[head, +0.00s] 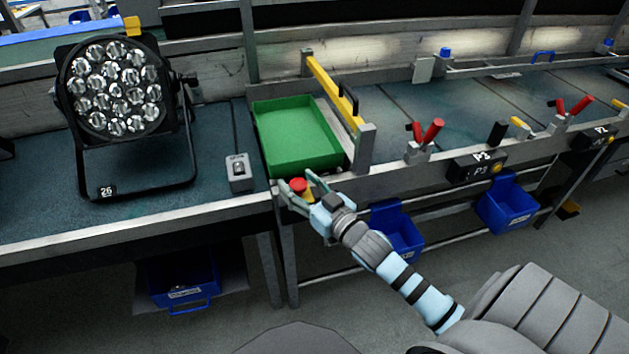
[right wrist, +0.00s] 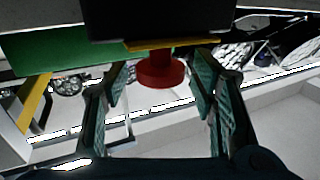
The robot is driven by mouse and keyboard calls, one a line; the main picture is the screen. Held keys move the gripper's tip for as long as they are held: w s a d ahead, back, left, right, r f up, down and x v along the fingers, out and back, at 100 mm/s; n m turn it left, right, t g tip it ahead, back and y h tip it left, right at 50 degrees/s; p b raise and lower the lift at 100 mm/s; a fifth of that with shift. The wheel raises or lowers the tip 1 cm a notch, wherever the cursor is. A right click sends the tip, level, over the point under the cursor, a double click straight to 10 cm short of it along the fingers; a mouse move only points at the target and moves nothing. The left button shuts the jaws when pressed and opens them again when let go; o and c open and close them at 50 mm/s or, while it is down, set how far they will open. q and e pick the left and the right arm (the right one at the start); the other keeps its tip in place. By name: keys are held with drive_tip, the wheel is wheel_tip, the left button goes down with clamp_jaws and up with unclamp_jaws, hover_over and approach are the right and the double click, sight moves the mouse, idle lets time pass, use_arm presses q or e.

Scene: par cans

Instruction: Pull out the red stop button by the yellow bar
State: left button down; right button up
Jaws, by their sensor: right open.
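The red stop button (head: 298,185) is on the front edge of the bench, just below the green tray, at the near end of the yellow bar (head: 331,88). My right gripper (head: 296,182) is open with one finger on each side of the button. In the right wrist view the red button (right wrist: 158,71) hangs below a dark housing with a thin yellow edge, between the two spread fingers (right wrist: 162,80). Gaps show between the fingers and the button, so they look apart from it. The yellow bar (right wrist: 34,102) shows at the left there. My left gripper is not in view.
A green tray (head: 262,152) lies behind the button. A grey switch box (head: 238,172) and a black par can (head: 118,90) stand to the left. Red-handled clamps (head: 430,133) stand to the right. Blue bins (head: 398,235) hang below the bench.

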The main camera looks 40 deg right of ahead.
drive_tip(key=s, duration=1.1)
drive_tip(key=shift+d, duration=0.35)
drive_tip(key=shift+d+r, duration=0.1)
